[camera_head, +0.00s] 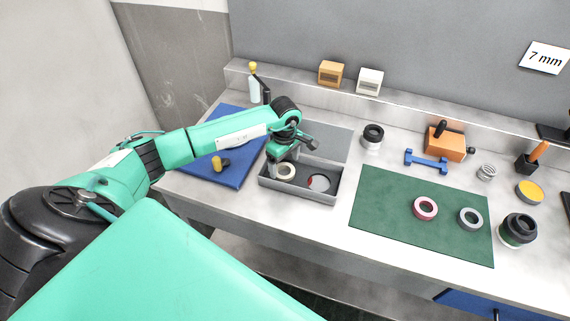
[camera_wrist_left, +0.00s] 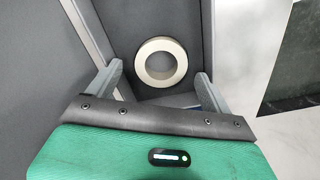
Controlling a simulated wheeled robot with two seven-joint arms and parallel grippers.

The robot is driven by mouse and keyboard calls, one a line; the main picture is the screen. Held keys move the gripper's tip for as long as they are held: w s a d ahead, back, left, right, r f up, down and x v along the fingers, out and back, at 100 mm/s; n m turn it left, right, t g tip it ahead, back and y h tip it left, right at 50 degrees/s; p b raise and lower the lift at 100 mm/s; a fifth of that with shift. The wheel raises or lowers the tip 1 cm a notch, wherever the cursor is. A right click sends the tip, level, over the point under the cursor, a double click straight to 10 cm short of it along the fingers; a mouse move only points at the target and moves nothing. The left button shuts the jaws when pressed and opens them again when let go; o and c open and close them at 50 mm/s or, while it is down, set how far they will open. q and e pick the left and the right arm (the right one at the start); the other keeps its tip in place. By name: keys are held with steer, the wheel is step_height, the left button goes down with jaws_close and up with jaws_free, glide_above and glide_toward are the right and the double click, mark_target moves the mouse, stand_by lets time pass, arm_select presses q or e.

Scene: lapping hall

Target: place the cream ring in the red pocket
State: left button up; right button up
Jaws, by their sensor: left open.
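The cream ring (camera_head: 286,171) lies flat in the left compartment of a grey tray (camera_head: 298,197). It also shows in the left wrist view (camera_wrist_left: 162,62), beyond my fingertips. The right compartment holds a pale round disc (camera_head: 320,183) with a bit of red beside it; I cannot tell whether this red marks the red pocket. My left gripper (camera_head: 281,158) is over the left compartment, close above the ring. Its fingers (camera_wrist_left: 160,82) are apart, with nothing held between them. My right gripper is not in view.
A blue mat (camera_head: 232,165) with a yellow-and-black item lies left of the tray. A dark cylinder (camera_head: 372,137) stands behind. Bare counter separates tray and green mat.

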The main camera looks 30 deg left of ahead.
arm_select(q)
step_height(320, 180, up, 10)
steer(key=b, duration=0.1)
steer(key=shift+w+f, duration=0.15)
steer(key=shift+f, duration=0.1)
steer(key=shift+a, duration=0.1)
